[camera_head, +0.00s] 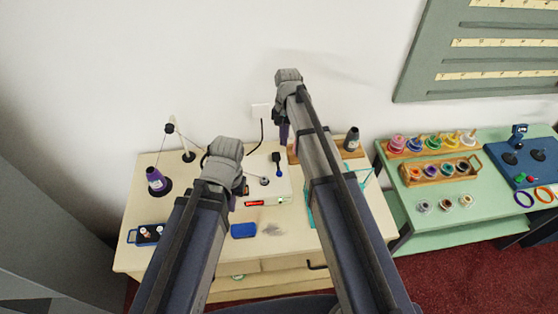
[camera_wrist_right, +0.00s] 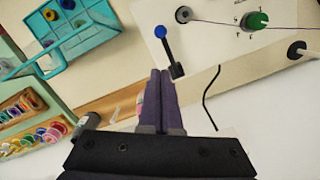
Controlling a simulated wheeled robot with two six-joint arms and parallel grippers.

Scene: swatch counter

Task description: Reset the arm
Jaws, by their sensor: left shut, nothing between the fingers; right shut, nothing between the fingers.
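My left arm reaches up over the left part of the cream table, and its gripper (camera_head: 236,196) hangs in front of a white machine, its fingers mostly hidden by the wrist. My right arm reaches further out, and its gripper (camera_head: 284,132) is high above the back edge of the table near the wall. In the right wrist view the right gripper (camera_wrist_right: 160,85) shows two purple fingers pressed together with nothing between them. Both grippers are empty and shut.
The white machine (camera_head: 283,188) has a blue-knobbed lever (camera_wrist_right: 165,50) and a green dial (camera_wrist_right: 257,20). A purple cone of thread (camera_head: 156,180) stands at left. A teal basket (camera_wrist_right: 95,45) lies beside the machine. A green table (camera_head: 440,211) holds several jars and spools.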

